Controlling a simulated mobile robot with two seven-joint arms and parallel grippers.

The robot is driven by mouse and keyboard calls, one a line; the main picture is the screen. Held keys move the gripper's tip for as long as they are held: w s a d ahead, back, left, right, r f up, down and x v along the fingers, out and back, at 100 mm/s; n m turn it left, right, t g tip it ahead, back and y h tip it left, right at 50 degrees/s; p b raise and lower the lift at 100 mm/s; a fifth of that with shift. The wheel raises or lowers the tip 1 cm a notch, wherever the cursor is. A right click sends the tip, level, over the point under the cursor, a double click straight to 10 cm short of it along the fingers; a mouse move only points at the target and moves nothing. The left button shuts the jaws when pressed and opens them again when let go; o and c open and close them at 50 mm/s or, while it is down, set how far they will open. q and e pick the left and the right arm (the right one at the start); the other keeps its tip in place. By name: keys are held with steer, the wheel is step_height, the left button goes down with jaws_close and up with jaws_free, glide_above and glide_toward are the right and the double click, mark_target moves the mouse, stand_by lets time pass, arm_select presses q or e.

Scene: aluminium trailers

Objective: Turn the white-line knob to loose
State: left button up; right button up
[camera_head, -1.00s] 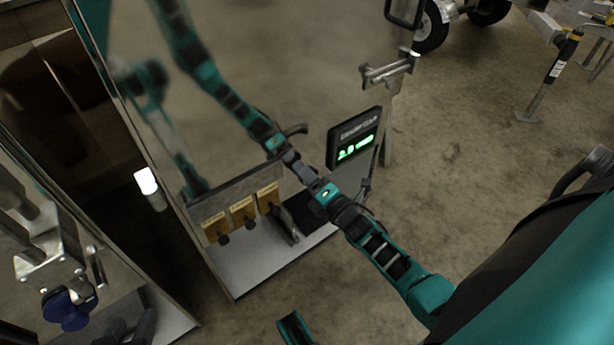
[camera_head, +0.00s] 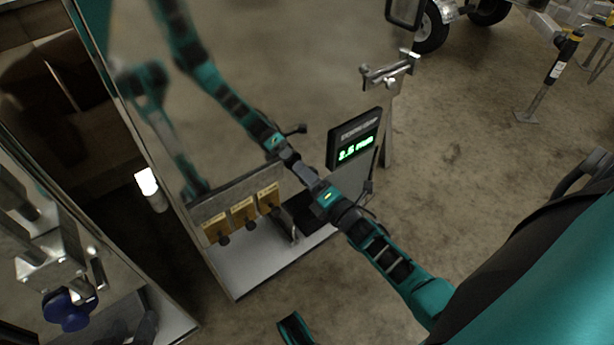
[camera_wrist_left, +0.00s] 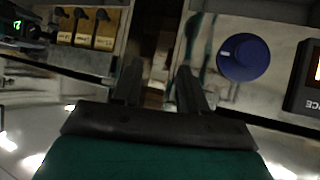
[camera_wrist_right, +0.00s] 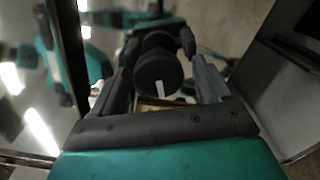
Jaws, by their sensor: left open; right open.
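A dark round knob with a white line (camera_wrist_right: 158,70) shows in the right wrist view, between the fingers of my right gripper (camera_wrist_right: 162,88). The gripper is open around it; I cannot tell whether the fingers touch it. In the head view my right gripper (camera_head: 301,168) is at the mirror-like panel, hiding the knob. A blue knob with a small white mark (camera_wrist_left: 243,57) is on another panel in the left wrist view, and also shows at lower left in the head view (camera_head: 69,311). My left gripper (camera_wrist_left: 155,88) is open and empty, left of the blue knob.
A display with green digits (camera_head: 354,142) stands right of my right gripper. Several yellow plates with black knobs (camera_head: 243,211) sit below the panel. A metal bracket (camera_head: 390,70) is above the display. Open concrete floor (camera_head: 460,130) lies to the right.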

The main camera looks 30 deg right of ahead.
arm_select(q)
steer(key=shift+s+a+r+p, duration=0.15)
steer(key=shift+a+r+p, duration=0.4)
steer(key=shift+p, duration=0.65)
arm_select(e)
steer(key=s+d, duration=0.1)
steer(key=s, duration=1.1)
steer(key=shift+s, duration=0.15)
arm_select(q)
steer(key=shift+d+r, duration=0.1)
steer(key=shift+d, duration=0.05)
